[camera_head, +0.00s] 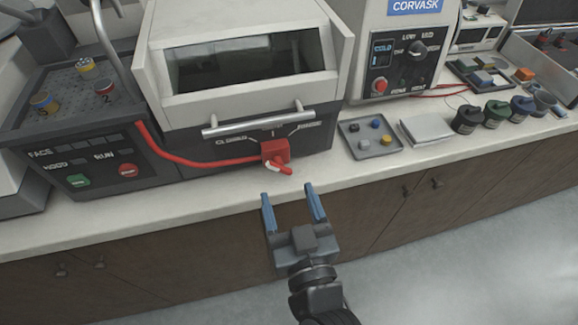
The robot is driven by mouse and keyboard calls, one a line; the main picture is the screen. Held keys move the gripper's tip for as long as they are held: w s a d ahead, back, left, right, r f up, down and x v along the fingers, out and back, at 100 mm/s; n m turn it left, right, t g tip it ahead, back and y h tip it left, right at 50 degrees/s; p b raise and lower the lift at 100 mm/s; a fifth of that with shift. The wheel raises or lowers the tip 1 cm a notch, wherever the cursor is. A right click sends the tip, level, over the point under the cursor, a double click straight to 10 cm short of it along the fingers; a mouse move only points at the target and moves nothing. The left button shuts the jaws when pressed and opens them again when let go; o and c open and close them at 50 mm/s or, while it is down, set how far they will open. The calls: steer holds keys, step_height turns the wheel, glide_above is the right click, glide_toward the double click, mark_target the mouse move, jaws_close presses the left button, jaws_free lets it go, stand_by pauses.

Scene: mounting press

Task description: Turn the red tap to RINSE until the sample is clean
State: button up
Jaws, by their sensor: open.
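The red tap (277,153) is on the lower front of the white machine with a dark window (240,66). A red hose (190,162) runs to it from the left. Its small handle, with a pale part, points down and to the right. Labels sit around the tap on the dark panel, but they are too small to read surely. My gripper (291,196) is open and empty, its two blue fingers pointing at the bench edge just below the tap. It is apart from the tap. I cannot make out a sample behind the dark window.
A silver bar handle (258,120) crosses the machine just above the tap. The station with green and red buttons (70,135) stands left. A grey tray (370,137) of small coloured pieces lies right. The bench front strip (200,198) is clear.

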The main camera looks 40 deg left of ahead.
mark_target(280, 171)
steer(key=p+x, duration=0.1)
steer(key=x, duration=0.5)
steer(key=shift+w+a, duration=0.15)
steer(key=shift+w, duration=0.05)
steer(key=shift+c, duration=0.2)
jaws_close()
stand_by(0.4)
